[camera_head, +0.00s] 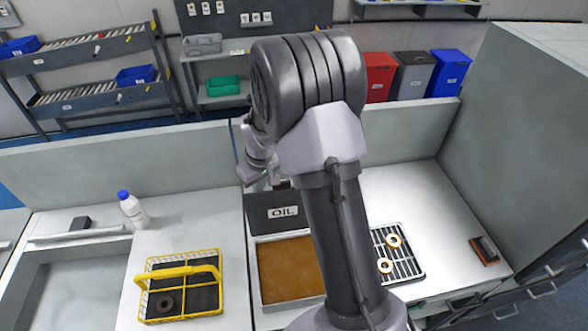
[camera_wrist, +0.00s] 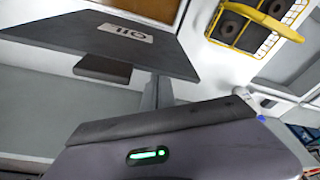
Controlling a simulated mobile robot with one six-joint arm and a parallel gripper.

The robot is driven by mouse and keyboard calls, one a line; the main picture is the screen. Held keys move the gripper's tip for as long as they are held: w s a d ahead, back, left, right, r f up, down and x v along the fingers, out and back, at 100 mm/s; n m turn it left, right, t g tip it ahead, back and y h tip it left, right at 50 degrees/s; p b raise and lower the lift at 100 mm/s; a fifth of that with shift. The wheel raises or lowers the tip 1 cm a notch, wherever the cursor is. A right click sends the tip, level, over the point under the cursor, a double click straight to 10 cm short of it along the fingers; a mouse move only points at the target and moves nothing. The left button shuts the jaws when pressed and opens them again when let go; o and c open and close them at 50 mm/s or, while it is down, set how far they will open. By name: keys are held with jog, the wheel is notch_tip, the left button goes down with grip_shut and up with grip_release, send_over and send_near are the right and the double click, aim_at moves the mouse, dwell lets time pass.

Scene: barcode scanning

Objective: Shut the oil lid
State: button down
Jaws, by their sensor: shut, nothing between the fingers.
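The oil lid (camera_head: 262,212) is a dark grey panel marked OIL. It stands raised at the back edge of the oil tank (camera_head: 256,285), whose brown oil is uncovered. In the wrist view the lid (camera_wrist: 75,35) shows upside down, with a dark block (camera_wrist: 103,69) at its edge. My gripper (camera_wrist: 157,92) is shut and empty, close to the lid; I cannot tell whether it touches. In the head view my arm hides part of the tank, and the gripper is small behind the lid.
A yellow basket (camera_head: 222,292) with dark rings stands left of the tank. A white bottle with a blue cap (camera_head: 132,210) is farther left. A rack with rings (camera_head: 415,262) and a small orange-black device (camera_head: 484,250) lie on the right. A low wall (camera_head: 180,160) runs behind the counter.

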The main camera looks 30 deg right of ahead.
jog(key=shift+s+a+f, duration=0.1)
jog(key=shift+s+f, duration=0.25)
jog(key=shift+f, duration=0.15)
jog(key=s+b, duration=0.1)
jog(key=s+a, duration=0.1)
jog(key=s, duration=0.1)
jog(key=s+a+b, duration=0.1)
jog(key=s, duration=0.1)
jog(key=shift+a+b, duration=0.1)
jog(key=shift+b, duration=0.25)
jog(key=s+a+f+b, duration=0.4)
jog(key=s+b, duration=0.3)
jog(key=s, duration=0.2)
jog(key=shift+f+b, duration=0.4)
jog(key=shift+f, duration=0.3)
